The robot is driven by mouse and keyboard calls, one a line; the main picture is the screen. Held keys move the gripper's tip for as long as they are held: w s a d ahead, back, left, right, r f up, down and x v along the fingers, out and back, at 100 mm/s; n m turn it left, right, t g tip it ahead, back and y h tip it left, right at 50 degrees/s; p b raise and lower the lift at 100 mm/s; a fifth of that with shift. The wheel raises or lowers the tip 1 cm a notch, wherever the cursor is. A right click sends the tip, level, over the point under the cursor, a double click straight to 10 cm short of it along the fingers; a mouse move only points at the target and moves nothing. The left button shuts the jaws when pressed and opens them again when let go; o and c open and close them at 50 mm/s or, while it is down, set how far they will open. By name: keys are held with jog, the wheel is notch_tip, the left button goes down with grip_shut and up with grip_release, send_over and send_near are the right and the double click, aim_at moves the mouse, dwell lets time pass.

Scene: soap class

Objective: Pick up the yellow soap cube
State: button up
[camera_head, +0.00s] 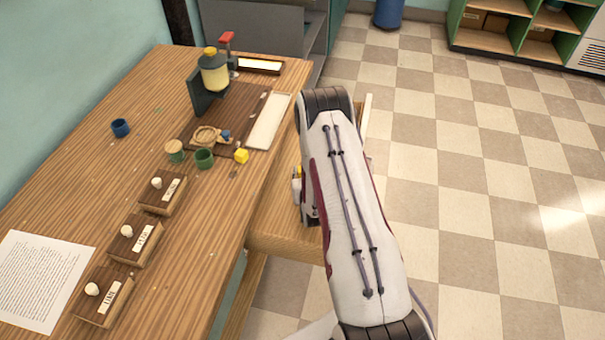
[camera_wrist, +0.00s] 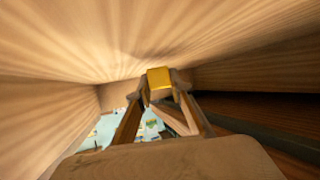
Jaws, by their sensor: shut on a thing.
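My gripper (camera_wrist: 161,84) is shut on a yellow cube (camera_wrist: 160,76), held between its two fingertips in the wrist view. In the head view my arm hides most of the gripper; a small yellow patch shows at the arm's left side, beside the table's right edge.
Wooden surfaces lie close around the gripper in the wrist view. Three wooden blocks with white knobs and labels, one of them here (camera_head: 163,194), stand at the table's left front.

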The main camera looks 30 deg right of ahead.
jog(key=shift+r, duration=4.25)
